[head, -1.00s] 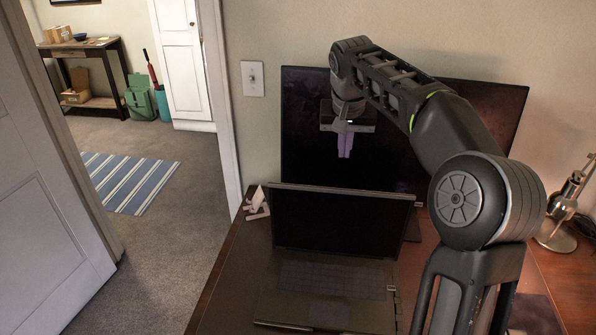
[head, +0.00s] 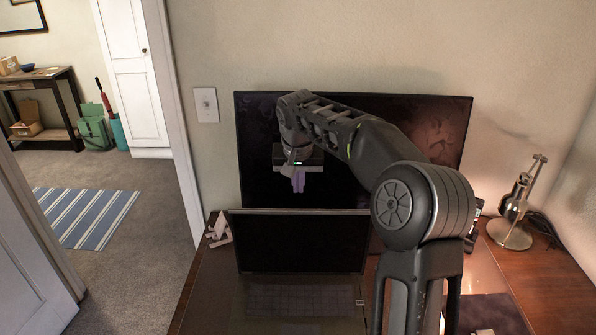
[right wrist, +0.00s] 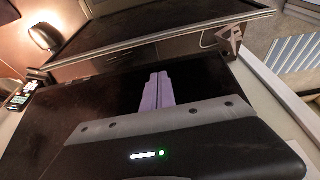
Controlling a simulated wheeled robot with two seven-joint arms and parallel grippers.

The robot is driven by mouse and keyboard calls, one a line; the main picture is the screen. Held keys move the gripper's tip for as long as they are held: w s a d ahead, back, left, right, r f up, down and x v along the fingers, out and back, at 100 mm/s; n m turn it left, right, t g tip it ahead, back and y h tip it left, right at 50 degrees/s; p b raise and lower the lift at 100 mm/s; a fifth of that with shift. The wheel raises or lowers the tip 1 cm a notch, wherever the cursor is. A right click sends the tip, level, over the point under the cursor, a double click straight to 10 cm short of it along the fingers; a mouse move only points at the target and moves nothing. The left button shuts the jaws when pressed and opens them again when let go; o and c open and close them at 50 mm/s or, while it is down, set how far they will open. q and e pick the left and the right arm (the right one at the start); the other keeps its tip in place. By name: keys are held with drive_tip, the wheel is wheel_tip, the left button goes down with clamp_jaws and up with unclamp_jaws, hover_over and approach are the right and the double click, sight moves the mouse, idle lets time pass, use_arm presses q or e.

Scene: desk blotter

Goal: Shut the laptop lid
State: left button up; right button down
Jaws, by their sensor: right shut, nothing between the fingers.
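The laptop (head: 300,239) stands open on the desk, with its dark screen lid raised and its keyboard base (head: 300,298) flat in front. My right gripper (head: 298,183) has purple fingers pressed together, pointing down. In the head view it appears just above the lid's top edge, in front of the monitor; no contact with the lid shows. The right wrist view shows the same closed fingers (right wrist: 157,92) with nothing between them, over a dark surface I cannot identify surely. A long dark panel with a pale edge crosses the top there. My left gripper is out of view.
A wide dark monitor (head: 425,125) stands behind the laptop. A small white stand (head: 219,230) is left of the lid. A desk lamp (head: 511,215) is at right, and a phone (head: 474,222) stands behind my arm. Some desk surface at right is bare.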

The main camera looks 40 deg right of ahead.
drive_tip(key=s+a+f, duration=0.1)
drive_tip(key=s+f+p, duration=0.1)
drive_tip(key=shift+s+a+f, duration=0.2)
drive_tip(key=shift+a+f, duration=0.2)
idle(0.3)
